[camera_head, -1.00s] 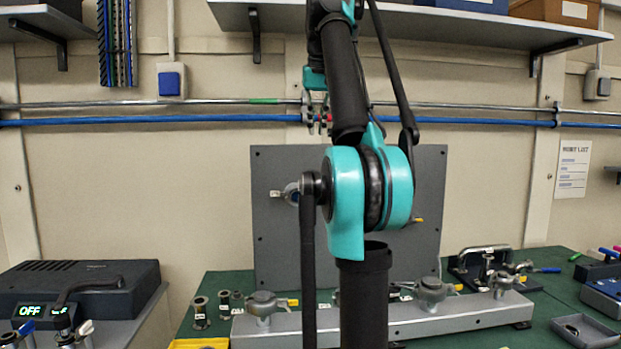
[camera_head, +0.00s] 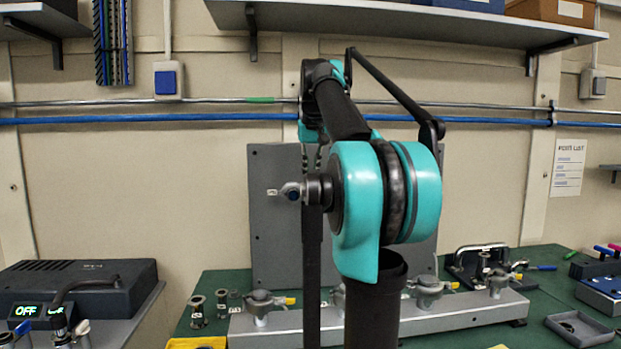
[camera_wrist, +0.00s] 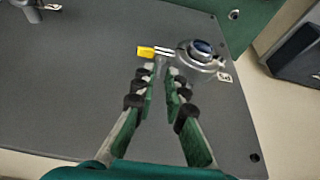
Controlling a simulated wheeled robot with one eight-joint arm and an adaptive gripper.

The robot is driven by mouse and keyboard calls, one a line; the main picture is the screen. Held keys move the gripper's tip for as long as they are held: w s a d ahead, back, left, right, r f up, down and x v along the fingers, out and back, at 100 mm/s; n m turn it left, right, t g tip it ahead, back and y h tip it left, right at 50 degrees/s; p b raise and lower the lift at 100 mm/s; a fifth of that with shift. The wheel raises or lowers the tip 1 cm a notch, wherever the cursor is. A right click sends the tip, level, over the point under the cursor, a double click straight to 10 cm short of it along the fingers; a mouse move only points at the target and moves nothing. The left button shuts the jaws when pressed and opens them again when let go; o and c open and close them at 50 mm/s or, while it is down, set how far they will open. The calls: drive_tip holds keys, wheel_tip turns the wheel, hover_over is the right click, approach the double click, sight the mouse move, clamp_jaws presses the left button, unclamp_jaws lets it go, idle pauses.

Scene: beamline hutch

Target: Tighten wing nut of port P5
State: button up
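In the wrist view a round metal port with a clamp and a blue centre (camera_wrist: 202,47) is on the grey panel. A yellow-ended piece (camera_wrist: 147,51) sticks out from the clamp's left side, by what looks like its wing nut. A small white label (camera_wrist: 224,77) is beside the port, too small to read surely. My gripper (camera_wrist: 161,73) is open, with a narrow gap between its green fingers. Its tips are just below the clamp and the yellow-ended piece; contact cannot be told. In the head view my arm hides the gripper.
A grey rail with several clamped ports (camera_head: 475,314) runs along the bench. A tray (camera_head: 580,329) is at the right. A shelf (camera_head: 400,20) hangs above. Another fitting (camera_wrist: 33,8) is at the wrist view's top left.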

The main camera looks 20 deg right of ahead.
drive_tip(key=shift+x, duration=1.15)
clamp_jaws()
